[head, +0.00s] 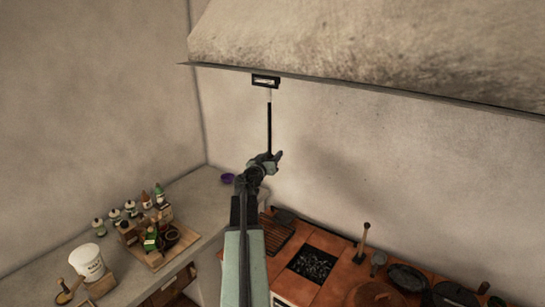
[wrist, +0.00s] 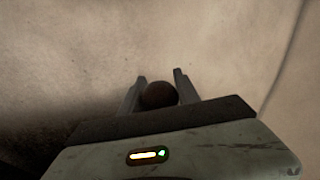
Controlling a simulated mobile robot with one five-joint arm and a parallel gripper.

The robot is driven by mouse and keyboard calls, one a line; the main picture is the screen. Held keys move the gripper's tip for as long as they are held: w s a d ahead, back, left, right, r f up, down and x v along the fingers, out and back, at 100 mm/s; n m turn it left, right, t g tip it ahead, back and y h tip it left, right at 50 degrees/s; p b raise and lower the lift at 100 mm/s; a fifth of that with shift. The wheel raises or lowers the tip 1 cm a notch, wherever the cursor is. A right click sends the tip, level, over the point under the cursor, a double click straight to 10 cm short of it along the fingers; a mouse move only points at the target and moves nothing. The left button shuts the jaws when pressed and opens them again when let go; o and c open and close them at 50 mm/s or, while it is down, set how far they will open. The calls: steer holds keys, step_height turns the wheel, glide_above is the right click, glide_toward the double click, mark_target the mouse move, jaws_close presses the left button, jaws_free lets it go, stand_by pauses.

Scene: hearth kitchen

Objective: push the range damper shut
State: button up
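The range damper hangs at the hood's lower edge in the head view, with a small dark framed plate (head: 265,81) and a thin dark rod (head: 269,125) running straight down from it. My gripper (head: 275,156) is at the rod's lower end, in front of the wall. In the wrist view a round dark brown knob (wrist: 159,95) sits between the two grey fingers of my gripper (wrist: 160,78). The fingers stand apart on either side of it; I cannot tell whether they touch it. The rod's bottom end is hidden behind my gripper in the head view.
The plaster hood (head: 370,45) overhangs at top right. Below is a red tiled range (head: 335,268) with pans and a wooden-handled tool (head: 362,240). The left counter (head: 205,200) holds bottles, a white bucket (head: 87,262) and a purple bowl (head: 228,178). The wall around the rod is bare.

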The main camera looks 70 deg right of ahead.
mark_target(269, 142)
jaws_close()
step_height(269, 142, up, 7)
steer(key=p, duration=0.7)
steer(key=shift+r, duration=0.2)
steer(key=o, duration=0.7)
jaws_free()
steer(key=shift+o, duration=0.2)
steer(key=a, duration=0.8)
steer(key=shift+w, duration=0.25)
steer(key=shift+d, duration=0.1)
